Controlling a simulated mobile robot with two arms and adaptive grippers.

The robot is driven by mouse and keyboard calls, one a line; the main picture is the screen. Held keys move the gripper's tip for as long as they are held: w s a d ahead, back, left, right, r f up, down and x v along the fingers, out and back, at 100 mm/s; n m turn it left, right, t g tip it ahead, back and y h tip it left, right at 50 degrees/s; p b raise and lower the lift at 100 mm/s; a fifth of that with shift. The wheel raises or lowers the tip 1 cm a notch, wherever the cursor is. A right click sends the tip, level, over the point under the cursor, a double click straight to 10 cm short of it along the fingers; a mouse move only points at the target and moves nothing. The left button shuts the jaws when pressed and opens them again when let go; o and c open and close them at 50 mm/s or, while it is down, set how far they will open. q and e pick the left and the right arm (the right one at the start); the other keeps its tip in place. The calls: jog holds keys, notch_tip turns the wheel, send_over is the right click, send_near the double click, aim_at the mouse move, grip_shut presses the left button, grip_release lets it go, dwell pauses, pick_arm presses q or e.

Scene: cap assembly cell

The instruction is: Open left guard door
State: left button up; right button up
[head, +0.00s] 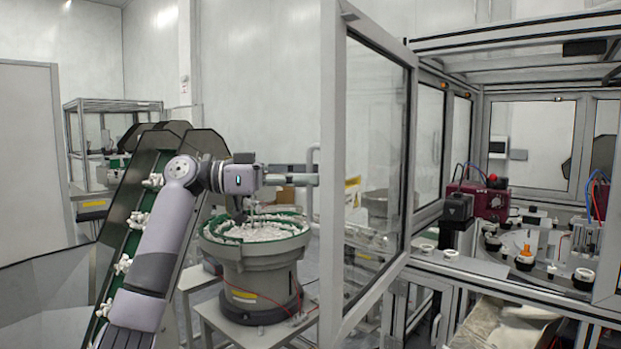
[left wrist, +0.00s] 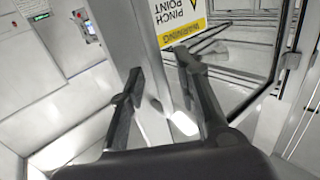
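The left guard door (head: 333,190), a grey frame with a clear pane, stands swung out from the cell towards me in the head view. My left gripper (head: 306,180) is at the left side of its near upright, with its fingertips hard to make out there. In the left wrist view my left gripper (left wrist: 160,62) has its two fingers spread apart. A grey door upright (left wrist: 120,40) and a yellow and white pinch-point warning label (left wrist: 178,18) lie beyond the fingers. I cannot tell whether the fingers touch the frame. My right gripper is not in view.
A bowl feeder (head: 258,270) with white parts stands behind my left arm, beside a green inclined conveyor (head: 125,220). Right of the door, the cell table (head: 455,262) carries a maroon device (head: 486,200) and several small fixtures.

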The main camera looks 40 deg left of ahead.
pick_arm(q)
jog(key=v, duration=1)
jog(key=shift+s+a, duration=0.25)
jog(key=shift+a, duration=0.05)
